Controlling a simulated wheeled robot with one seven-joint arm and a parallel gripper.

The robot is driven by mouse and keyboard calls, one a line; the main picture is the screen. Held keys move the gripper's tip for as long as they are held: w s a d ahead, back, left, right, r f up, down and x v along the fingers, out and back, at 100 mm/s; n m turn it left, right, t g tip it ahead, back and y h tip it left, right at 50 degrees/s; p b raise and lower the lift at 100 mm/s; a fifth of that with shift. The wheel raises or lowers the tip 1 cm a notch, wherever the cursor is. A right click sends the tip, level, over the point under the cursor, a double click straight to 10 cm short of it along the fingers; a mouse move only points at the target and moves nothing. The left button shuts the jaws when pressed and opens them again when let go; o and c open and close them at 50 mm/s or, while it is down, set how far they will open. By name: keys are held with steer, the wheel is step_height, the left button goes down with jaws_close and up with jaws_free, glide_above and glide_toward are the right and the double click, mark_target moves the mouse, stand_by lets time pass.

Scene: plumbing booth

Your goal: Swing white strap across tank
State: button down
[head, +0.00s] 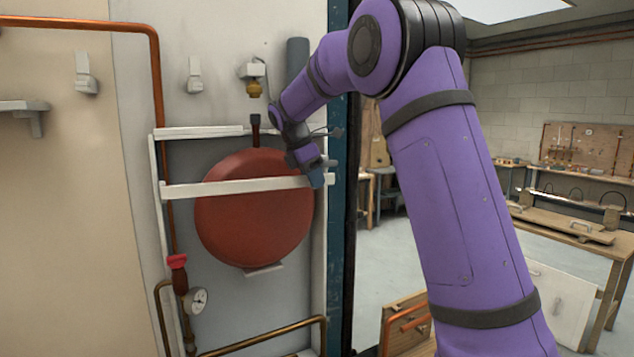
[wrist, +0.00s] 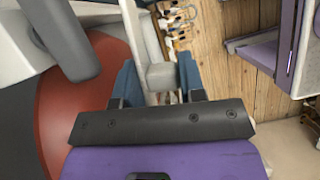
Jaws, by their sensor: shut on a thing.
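The round red tank (head: 252,225) hangs in a white frame on the booth wall. The white strap (head: 225,187) runs nearly level across the tank's upper part, from the left upright to the right side of the frame. My gripper (head: 317,178) is at the strap's right end. In the wrist view, the blue fingers of my gripper (wrist: 160,82) are on both sides of a pale block on the strap (wrist: 161,74). The tank (wrist: 72,105) shows at left. I cannot tell whether the strap's right end touches the frame.
A pressure gauge (head: 197,300) and a red-handled valve (head: 177,262) are below left of the tank. A copper pipe (head: 156,80) runs down the left side. A blue post (head: 338,240) edges the booth at right. Workbenches (head: 570,235) stand beyond.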

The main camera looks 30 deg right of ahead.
steer(key=shift+w, duration=0.3)
steer(key=shift+a, duration=0.1)
steer(key=c, duration=0.8)
jaws_free()
steer(key=shift+r, duration=0.1)
steer(key=v, duration=1)
steer(key=shift+a+r, duration=0.1)
steer(key=shift+r, duration=0.2)
steer(key=shift+c, duration=0.3)
